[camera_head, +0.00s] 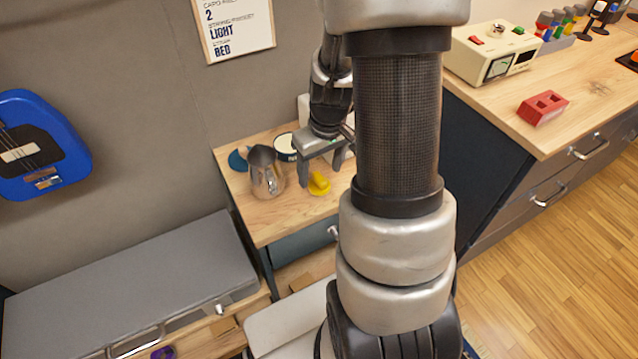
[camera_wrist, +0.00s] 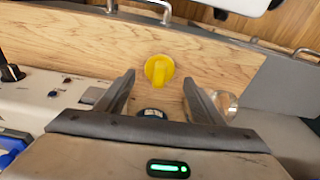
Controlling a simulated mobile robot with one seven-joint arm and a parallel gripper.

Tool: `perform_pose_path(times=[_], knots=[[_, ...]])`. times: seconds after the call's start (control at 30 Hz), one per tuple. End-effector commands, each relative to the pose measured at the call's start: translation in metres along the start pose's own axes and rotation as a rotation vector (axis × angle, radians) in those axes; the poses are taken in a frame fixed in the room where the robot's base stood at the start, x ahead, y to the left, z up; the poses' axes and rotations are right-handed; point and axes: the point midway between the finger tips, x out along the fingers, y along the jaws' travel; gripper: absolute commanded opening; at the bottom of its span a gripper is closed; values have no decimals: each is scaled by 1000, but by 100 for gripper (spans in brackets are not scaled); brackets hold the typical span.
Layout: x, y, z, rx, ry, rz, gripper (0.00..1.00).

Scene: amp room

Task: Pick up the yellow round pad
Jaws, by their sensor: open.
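The yellow round pad (camera_head: 319,184) lies on the small wooden table (camera_head: 270,225), near the table's middle. It has a raised yellow part on top. In the wrist view the yellow round pad (camera_wrist: 159,69) shows beyond and between my fingers, apart from both. My gripper (camera_head: 325,178) is open and empty, with its fingers pointing down just behind and above the pad. In the wrist view my gripper (camera_wrist: 160,85) has both fingers spread wide. My arm hides the right part of the table in the head view.
A metal pitcher (camera_head: 266,172) stands close left of the pad. A blue round thing (camera_head: 238,159) and a white-and-dark round container (camera_head: 285,147) are behind it. A grey case (camera_head: 130,290) lies at lower left. A workbench with a red block (camera_head: 543,108) is on the right.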

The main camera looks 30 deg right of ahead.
Motion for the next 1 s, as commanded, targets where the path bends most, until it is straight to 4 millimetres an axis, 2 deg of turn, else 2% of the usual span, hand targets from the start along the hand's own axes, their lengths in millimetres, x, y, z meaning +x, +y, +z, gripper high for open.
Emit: perform_pose_path(times=[0.03, 0.2, 0.47, 0.5, 0.77, 1.0], knots=[[12, 1, 1, 2, -4, -2, 62], [31, 0, 0, 0, -2, -2, 62], [33, 1, -1, 0, 1, 0, 62], [33, 1, -1, 0, 1, 0, 60], [33, 1, 0, 0, 0, 0, 17], [32, 1, -1, 0, 1, 0, 17]])
